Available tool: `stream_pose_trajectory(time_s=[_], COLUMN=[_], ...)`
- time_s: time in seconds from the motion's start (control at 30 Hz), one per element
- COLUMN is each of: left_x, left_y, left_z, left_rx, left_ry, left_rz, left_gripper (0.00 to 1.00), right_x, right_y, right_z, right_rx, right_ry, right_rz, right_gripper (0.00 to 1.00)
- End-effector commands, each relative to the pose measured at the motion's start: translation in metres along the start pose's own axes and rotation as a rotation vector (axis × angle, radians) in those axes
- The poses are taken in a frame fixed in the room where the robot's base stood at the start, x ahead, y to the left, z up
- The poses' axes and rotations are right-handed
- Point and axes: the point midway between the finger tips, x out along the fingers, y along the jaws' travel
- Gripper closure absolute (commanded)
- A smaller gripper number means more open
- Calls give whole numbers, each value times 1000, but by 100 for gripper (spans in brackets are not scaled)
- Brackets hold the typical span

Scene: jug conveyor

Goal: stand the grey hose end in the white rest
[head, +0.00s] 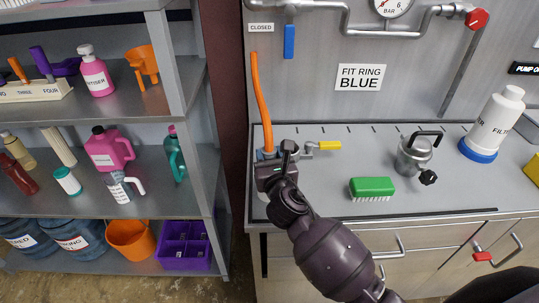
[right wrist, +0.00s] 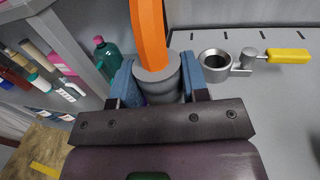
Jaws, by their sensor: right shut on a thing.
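The grey hose end (right wrist: 158,84) is a grey cylinder with an orange hose (head: 261,95) rising from its top. My right gripper (head: 267,155) is shut on it at the left end of the grey worktop. In the right wrist view, the blue fingers of this gripper (right wrist: 157,82) press on it from both sides, and it stands about upright. Its lower end is hidden by the gripper. I cannot clearly make out the white rest; a small pale shape (head: 263,197) shows just below the gripper. My left gripper is not in view.
A grey metal socket with a yellow-handled valve (head: 328,146) is just right of the gripper; it also shows in the right wrist view (right wrist: 288,56). Shelves (head: 110,205) stand left.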

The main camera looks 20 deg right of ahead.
Motion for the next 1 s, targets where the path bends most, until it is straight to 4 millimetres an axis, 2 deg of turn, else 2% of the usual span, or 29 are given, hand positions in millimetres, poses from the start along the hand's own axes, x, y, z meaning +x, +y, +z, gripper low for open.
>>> stream_pose_trajectory(time_s=[1.0], left_x=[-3], left_y=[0], left_z=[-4], left_rx=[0], left_ry=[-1], left_rz=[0], left_gripper=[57], right_x=[0], right_y=[0], right_z=[0], right_rx=[0], right_ry=[-1], right_rz=[0], right_gripper=[88])
